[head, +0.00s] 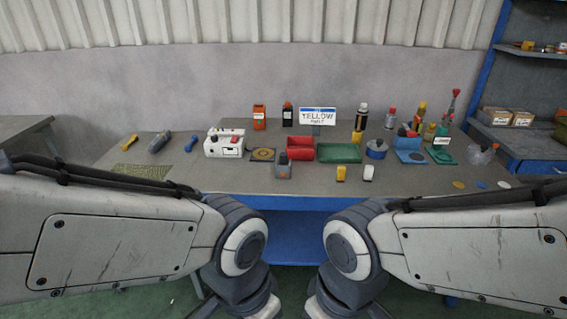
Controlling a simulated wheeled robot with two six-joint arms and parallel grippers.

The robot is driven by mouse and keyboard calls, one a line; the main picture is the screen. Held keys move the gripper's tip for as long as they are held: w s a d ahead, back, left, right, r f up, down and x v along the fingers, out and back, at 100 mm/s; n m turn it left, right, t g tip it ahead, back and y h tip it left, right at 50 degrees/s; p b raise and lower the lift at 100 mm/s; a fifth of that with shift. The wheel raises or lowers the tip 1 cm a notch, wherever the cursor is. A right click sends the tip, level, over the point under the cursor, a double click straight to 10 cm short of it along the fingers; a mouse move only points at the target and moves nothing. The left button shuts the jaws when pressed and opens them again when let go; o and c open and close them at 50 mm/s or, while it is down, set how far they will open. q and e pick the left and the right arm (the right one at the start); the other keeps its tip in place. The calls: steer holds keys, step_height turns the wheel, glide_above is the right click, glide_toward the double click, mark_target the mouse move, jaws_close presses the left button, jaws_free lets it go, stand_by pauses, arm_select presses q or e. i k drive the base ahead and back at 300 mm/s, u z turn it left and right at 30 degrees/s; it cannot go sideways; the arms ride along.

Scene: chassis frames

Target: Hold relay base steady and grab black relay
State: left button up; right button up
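A small grey block (284,173) stands near the front middle of the table, in front of a red bin. A dark piece (283,158) sits at its top. These look like the relay base and the black relay, but they are too small to be sure. I cannot tell whether the dark piece is seated in the block or only resting on it. My two arms reach in from the left and right and bend downward at the bottom middle. Both grippers are below the picture, well apart from the block.
Small yellow (341,173) and white (368,173) blocks stand right of the grey block. Bottles and tools crowd the right.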

mark_target(282, 156)
steer(key=u, duration=1.95)
steer(key=i, duration=2.3)
steer(key=z, duration=3.15)
